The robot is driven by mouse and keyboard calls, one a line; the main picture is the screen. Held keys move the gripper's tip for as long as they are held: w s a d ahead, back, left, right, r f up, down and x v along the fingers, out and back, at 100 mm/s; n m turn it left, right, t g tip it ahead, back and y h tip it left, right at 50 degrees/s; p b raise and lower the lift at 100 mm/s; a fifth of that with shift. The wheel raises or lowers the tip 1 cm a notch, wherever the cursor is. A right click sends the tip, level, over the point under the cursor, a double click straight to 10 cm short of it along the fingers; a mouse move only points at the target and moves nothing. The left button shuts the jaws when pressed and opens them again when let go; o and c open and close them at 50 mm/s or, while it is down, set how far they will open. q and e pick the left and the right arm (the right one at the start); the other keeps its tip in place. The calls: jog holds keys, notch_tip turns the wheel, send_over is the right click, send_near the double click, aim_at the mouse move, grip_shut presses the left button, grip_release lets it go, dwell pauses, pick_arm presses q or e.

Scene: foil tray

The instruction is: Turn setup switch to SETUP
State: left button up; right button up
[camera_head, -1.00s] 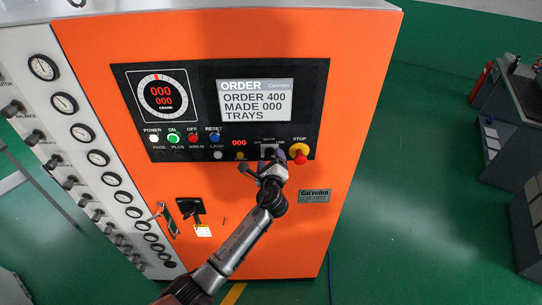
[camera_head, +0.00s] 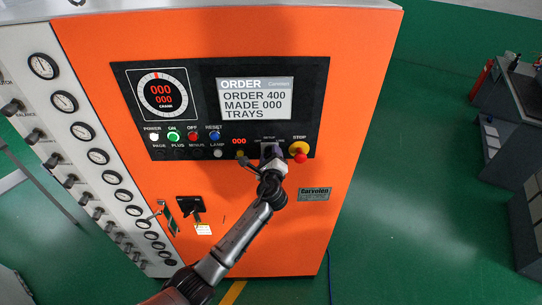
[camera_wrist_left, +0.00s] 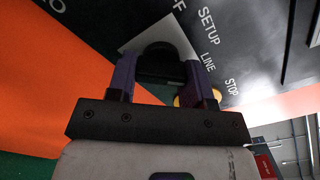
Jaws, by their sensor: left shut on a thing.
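The setup switch (camera_wrist_left: 158,49) is a dark rounded knob on a pale square plate in the left wrist view. The words OFF (partly cut), SETUP and LINE are printed beside it. My left gripper (camera_wrist_left: 163,82) has its two purple fingers on either side of the knob and is shut on it. In the head view the left gripper (camera_head: 271,156) is at the lower edge of the black control panel (camera_head: 202,85) and hides most of the switch. The switch's pointing direction cannot be made out. My right gripper is not in view.
The red STOP button (camera_head: 299,152) on its yellow base is close to the right of the gripper. Coloured buttons line the panel to the left. The screen (camera_head: 254,98) reads ORDER 400, MADE 000. A black handle (camera_head: 189,205) sticks out below on the orange cabinet (camera_head: 345,90).

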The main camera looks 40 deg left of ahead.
pick_arm(q)
jog(key=shift+c, duration=0.9)
jog(key=n+b, duration=0.2)
jog(key=shift+f+n, duration=0.1)
jog(key=shift+n, duration=0.2)
jog(key=n+b, duration=0.3)
jog(key=n, duration=0.1)
jog(key=shift+n, duration=0.3)
jog(key=shift+w+r+n+b, duration=0.1)
jog(key=shift+r+n+b, duration=0.15)
jog(key=shift+n+b, duration=0.45)
jog(key=o, duration=0.9)
